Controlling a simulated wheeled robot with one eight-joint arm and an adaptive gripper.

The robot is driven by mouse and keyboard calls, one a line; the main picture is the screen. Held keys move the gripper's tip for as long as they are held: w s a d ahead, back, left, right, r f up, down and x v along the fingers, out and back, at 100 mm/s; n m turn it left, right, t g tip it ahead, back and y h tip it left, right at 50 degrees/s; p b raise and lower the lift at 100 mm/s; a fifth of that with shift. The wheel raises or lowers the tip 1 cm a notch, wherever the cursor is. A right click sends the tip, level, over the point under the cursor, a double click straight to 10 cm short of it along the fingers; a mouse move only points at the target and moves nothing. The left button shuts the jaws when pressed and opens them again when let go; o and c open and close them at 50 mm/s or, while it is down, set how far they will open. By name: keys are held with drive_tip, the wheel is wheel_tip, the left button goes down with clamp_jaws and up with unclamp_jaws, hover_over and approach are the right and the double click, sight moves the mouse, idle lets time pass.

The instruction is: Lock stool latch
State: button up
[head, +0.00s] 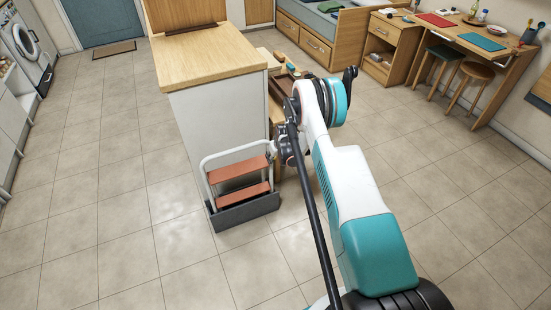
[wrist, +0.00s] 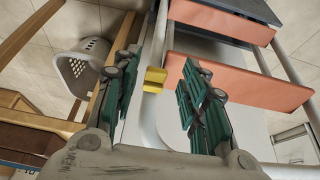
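The step stool (head: 237,165) has two orange-red treads on a white tube frame. It stands upright in a dark grey base against the end of the wood-topped counter. In the wrist view an orange-red tread (wrist: 235,82) and white tubes show close up. A small yellow latch (wrist: 153,77) sits on a white tube. My gripper (wrist: 158,72) is open, with one dark green finger pad on each side of the yellow latch. I see no clear contact between the pads and the latch. In the head view my gripper is at the stool's right side, its fingertips too small to tell.
The counter (head: 205,60) stands right behind the stool. A white perforated basket (wrist: 78,68) is left of my gripper in the wrist view. Small items lie on a wooden shelf right of the counter. Tiled floor is free left and in front of the stool.

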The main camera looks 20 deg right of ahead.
drive_tip(key=shift+r, duration=0.1)
drive_tip(key=v, duration=1.1)
drive_tip(key=shift+s+r, duration=0.15)
drive_tip(key=shift+r, duration=0.2)
drive_tip(key=s+a+r, duration=0.3)
drive_tip(key=s+r, duration=0.1)
drive_tip(key=r, duration=0.7)
drive_tip(key=s+a+r+t, duration=0.1)
drive_tip(key=s+a+r, duration=0.3)
drive_tip(key=r, duration=0.6)
drive_tip(key=s+a+r, duration=0.3)
drive_tip(key=s+r, duration=0.1)
drive_tip(key=r, duration=0.7)
drive_tip(key=s+a+r, duration=0.2)
drive_tip(key=s, duration=0.6)
drive_tip(key=s+a+r+t, duration=0.1)
drive_tip(key=s+a+r, duration=0.1)
drive_tip(key=s, duration=0.7)
drive_tip(key=s+a+r, duration=0.2)
drive_tip(key=s+a, duration=0.1)
drive_tip(key=s, duration=0.6)
drive_tip(key=shift+s+r+t, duration=0.25)
drive_tip(key=shift+t, duration=0.05)
